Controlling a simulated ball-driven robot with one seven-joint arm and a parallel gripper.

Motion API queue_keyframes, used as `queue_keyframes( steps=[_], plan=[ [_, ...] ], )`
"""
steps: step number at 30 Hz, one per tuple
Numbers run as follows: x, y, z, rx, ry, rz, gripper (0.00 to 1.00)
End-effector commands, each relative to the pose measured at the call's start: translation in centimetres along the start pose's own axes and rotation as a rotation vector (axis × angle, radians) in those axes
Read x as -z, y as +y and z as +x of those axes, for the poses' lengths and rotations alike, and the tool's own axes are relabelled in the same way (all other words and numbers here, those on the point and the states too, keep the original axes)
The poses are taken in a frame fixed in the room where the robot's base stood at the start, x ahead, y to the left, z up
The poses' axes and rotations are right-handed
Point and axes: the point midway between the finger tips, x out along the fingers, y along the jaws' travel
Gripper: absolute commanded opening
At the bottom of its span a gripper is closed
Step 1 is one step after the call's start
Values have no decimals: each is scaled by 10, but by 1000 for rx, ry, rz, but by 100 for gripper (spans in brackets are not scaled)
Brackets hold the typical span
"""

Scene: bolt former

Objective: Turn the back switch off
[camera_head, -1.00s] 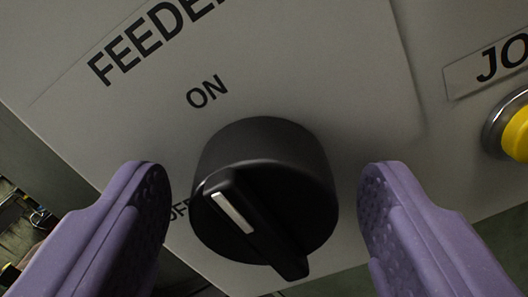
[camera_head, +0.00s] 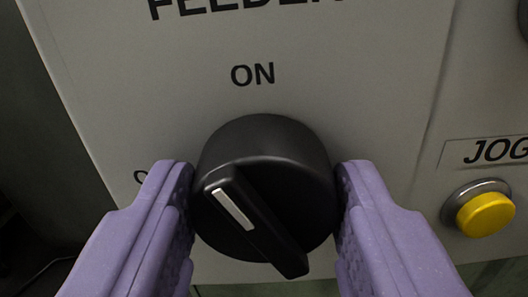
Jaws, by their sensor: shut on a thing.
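The switch is a black round knob (camera_head: 265,185) with a raised bar and a white mark (camera_head: 233,209) on it. It sits on a grey panel under the word FEEDER, partly cut off by the top edge. The white mark points up and left, between the ON label (camera_head: 252,74) above and a second label (camera_head: 140,177) at the left. That second label is mostly hidden by my left finger. My gripper (camera_head: 265,200) has its two purple fingers shut on the knob's left and right sides.
A yellow push button (camera_head: 486,213) in a metal ring sits on the panel to the right, under a JOG label (camera_head: 490,150). It is apart from my right finger. The panel's left edge borders a dark area.

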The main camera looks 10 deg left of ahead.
Motion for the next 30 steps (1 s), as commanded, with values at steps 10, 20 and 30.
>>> queue_keyframes(
  steps=[10, 20, 30],
  plan=[
    [-3, 0, 0, 1, 1, -166, 1],
    [-3, 0, 0, 0, 1, -432, 1],
    [0, 0, 0, 0, 0, -531, 1]
  ],
)
